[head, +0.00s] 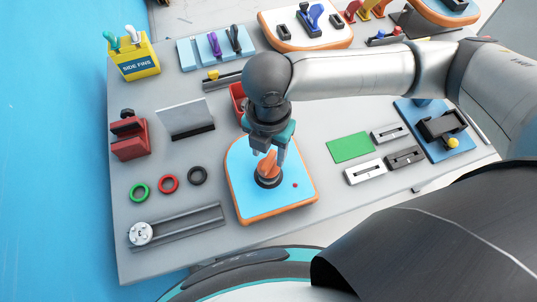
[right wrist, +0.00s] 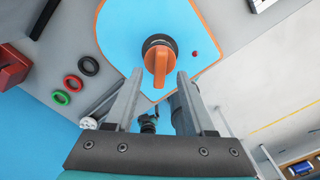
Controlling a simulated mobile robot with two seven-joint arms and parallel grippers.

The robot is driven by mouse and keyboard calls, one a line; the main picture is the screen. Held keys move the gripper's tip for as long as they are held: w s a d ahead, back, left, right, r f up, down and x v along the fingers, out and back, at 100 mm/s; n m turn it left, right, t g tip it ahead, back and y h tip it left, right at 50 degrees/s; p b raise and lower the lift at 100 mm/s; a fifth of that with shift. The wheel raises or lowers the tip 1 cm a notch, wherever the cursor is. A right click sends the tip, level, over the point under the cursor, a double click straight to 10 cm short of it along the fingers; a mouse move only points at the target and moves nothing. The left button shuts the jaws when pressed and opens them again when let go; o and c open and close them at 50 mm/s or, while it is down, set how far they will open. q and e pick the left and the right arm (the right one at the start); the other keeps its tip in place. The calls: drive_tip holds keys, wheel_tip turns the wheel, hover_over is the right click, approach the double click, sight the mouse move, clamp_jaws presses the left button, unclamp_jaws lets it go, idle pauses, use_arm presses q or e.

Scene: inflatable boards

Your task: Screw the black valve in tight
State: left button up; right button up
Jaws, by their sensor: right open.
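The black valve (head: 268,183) is a round black piece on a blue board (head: 240,165) with an orange edge. An orange lever-like part (head: 268,163) stands up from it. In the right wrist view the valve (right wrist: 148,43) and the orange part (right wrist: 160,66) show just beyond my fingertips. My right gripper (head: 268,155) points down over the valve. Its fingers (right wrist: 160,75) are open, one to each side of the orange part, with gaps visible. How tightly the valve sits cannot be told. My left gripper is not in view.
Green, red and black rings (head: 168,184) and a rail with a round gauge (head: 140,233) lie left of the board. A red clamp (head: 128,137) stands farther left. A green pad (head: 349,147) and several slotted plates (head: 366,173) lie right. Bare table surrounds the board.

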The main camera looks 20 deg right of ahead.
sight(268, 159)
wheel_tip(268, 159, up, 12)
drive_tip(key=p, duration=0.1)
drive_tip(key=shift+f, duration=0.25)
